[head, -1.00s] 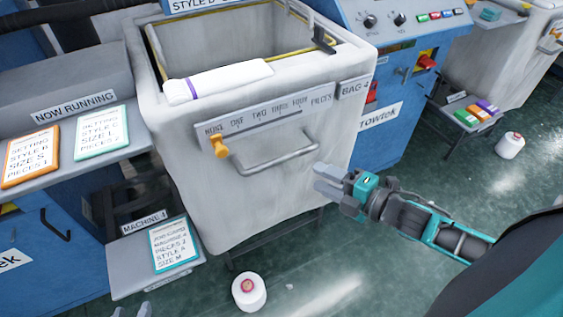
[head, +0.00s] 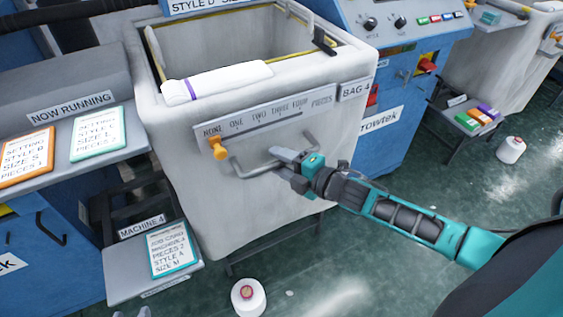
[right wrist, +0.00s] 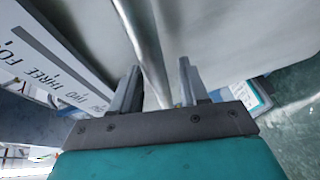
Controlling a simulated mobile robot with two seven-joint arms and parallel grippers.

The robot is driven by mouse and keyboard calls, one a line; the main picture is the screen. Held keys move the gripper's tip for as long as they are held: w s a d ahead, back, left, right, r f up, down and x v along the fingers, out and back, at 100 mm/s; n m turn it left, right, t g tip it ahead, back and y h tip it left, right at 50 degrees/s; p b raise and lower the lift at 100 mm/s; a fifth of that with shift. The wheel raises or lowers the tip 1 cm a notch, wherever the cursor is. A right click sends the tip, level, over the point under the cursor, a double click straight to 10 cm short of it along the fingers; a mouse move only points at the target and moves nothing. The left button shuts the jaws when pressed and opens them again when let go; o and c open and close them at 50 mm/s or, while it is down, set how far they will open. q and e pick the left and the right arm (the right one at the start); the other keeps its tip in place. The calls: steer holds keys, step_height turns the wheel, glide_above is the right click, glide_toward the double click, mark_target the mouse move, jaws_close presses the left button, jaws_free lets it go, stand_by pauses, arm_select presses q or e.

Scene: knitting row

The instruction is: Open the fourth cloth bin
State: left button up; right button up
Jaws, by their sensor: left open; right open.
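The fourth cloth bin (head: 210,215) is a white cloth box labelled BAG 4 in the middle of the head view. Its metal bar handle (head: 254,171) is on the front, partly hidden by my right gripper (head: 279,159). In the right wrist view the handle bar (right wrist: 143,38) runs between the two spread fingers of this gripper (right wrist: 158,88). The fingers are open around the bar, not closed on it. My left gripper (head: 132,313) shows only as fingertips at the bottom edge, open and away from the bin.
An orange slider knob (head: 218,148) sits at NONE on the bin's counting plate (head: 325,99). A white roll (head: 215,82) lies across the bin's front rim. A low shelf (head: 125,275) with a job card is left; a yarn cone (head: 248,297) stands on the floor.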

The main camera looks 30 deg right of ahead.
steer(key=shift+w, duration=0.1)
steer(key=shift+c, duration=0.2)
jaws_close()
stand_by(0.5)
